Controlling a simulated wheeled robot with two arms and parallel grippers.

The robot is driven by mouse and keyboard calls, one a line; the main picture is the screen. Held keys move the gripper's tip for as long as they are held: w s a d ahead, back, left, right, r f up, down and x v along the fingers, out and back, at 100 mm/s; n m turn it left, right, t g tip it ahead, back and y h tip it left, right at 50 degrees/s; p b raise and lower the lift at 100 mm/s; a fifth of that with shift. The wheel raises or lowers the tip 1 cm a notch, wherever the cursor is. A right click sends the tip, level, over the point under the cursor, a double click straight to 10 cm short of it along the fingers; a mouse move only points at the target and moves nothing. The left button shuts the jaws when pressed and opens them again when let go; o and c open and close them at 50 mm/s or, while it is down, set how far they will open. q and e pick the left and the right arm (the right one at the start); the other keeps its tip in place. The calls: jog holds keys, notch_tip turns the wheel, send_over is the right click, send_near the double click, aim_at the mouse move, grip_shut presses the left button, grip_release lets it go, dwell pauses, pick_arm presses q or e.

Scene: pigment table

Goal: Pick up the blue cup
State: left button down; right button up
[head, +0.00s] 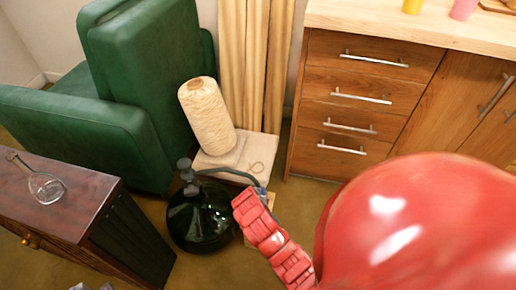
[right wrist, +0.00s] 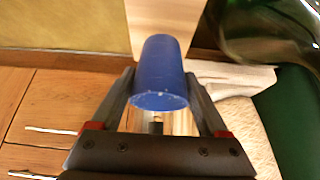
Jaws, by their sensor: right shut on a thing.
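The blue cup (right wrist: 160,65) is in the right wrist view, a plain blue cylinder with one end toward the camera and small pale specks along that end's edge. My right gripper (right wrist: 160,92) is shut on it, one dark finger on each side of the cup. In the head view, my red right arm covers the lower right and hides most of this gripper; I cannot clearly make out the cup there.
A wooden drawer cabinet (head: 350,95) stands at the upper right, with yellow (head: 412,5) and pink (head: 463,9) things on top. A dark glass bottle (head: 200,222), a spool (head: 207,115), a green armchair (head: 150,80) and a dark side table (head: 75,190) with a glass flask (head: 45,186) stand left.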

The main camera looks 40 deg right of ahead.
jog(key=s+a+p, duration=0.1)
jog(key=s+a, duration=0.2)
jog(key=a, duration=0.4)
jog(key=s+a+r+p, duration=0.1)
jog(key=s+a, duration=0.3)
jog(key=a, duration=0.3)
jog(key=shift+s+r, duration=0.15)
dwell(1.4)
